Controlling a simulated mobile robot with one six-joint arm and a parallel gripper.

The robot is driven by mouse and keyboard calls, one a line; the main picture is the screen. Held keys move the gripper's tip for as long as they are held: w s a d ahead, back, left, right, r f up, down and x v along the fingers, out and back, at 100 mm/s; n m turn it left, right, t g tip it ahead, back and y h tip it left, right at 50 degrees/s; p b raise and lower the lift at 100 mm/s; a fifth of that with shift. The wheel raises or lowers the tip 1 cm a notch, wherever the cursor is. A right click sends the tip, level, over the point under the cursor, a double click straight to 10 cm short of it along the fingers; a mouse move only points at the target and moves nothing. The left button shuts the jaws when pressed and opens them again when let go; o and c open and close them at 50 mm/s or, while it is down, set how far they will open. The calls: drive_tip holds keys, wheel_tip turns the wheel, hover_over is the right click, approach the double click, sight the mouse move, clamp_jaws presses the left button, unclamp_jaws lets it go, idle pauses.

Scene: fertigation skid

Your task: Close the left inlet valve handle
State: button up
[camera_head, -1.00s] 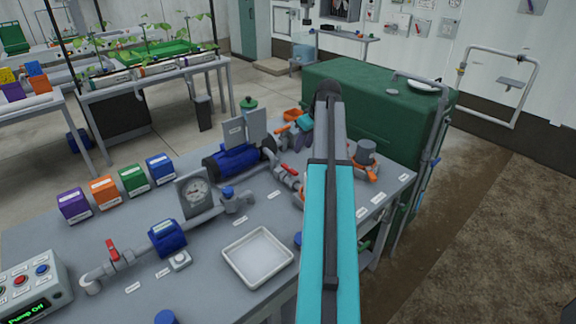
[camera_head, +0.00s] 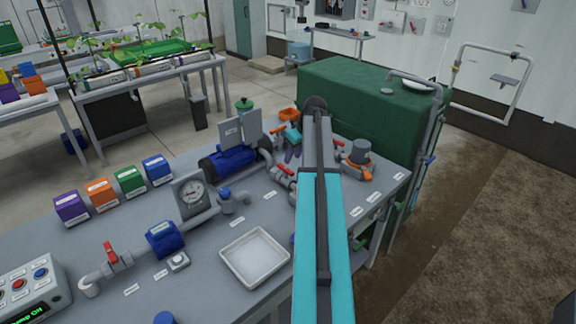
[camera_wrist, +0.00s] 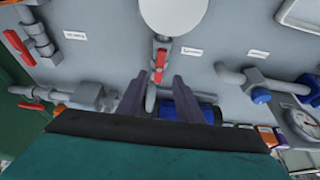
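In the wrist view a red valve handle (camera_wrist: 159,64) stands on a grey vertical pipe, just beyond and between my fingertips. My gripper (camera_wrist: 160,86) is open, its two dark fingers apart with nothing held; contact with the handle does not show. Two more red handles show at the left of the wrist view, an upper one (camera_wrist: 19,48) and a lower one (camera_wrist: 30,106). In the head view one red handle (camera_head: 284,170) sits by the blue pump (camera_head: 228,160) and another (camera_head: 110,253) at the left. The small labels are unreadable, so I cannot tell which is the left inlet valve.
A white tray (camera_head: 254,256) and a pressure gauge (camera_head: 191,195) are on the grey bench. A round white object (camera_wrist: 173,12) is close above the handle in the wrist view. A green tank (camera_head: 365,105) stands behind right. Pipes crowd the gripper's surroundings.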

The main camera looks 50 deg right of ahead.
sight(287, 169)
drive_tip(key=shift+p+x, duration=0.95)
drive_tip(key=shift+x, duration=2.9)
drive_tip(key=shift+s, duration=0.1)
drive_tip(key=shift+c, duration=0.5)
clamp_jaws()
